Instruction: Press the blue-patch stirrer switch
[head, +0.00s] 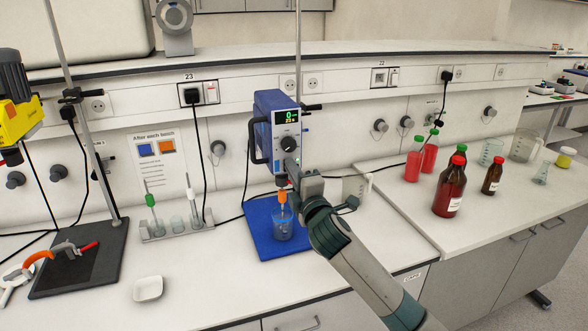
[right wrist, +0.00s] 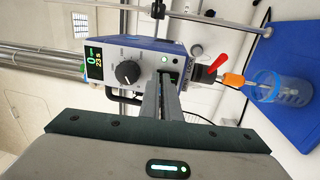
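The blue stirrer (head: 270,122) hangs on a stand rod above the blue mat (head: 262,238). Its front has a lit display reading 0 on top, a black knob and a small green light. In the right wrist view the stirrer's front panel (right wrist: 110,62) shows the knob (right wrist: 128,72) and the green light (right wrist: 164,58). My right gripper (head: 291,162) is at the lower front of the stirrer. Its fingers (right wrist: 168,82) look closed together and empty, with tips at the panel just below the green light. They hide the switch area, so I cannot tell contact. My left gripper is not in view.
A beaker (head: 284,228) with an orange-topped tool stands on the mat below the stirrer. A yellow stirrer (head: 20,110) hangs at far left. Red bottles (head: 450,190) stand right. A small white dish (head: 148,289) lies front left. A notice (head: 158,150) is on the wall.

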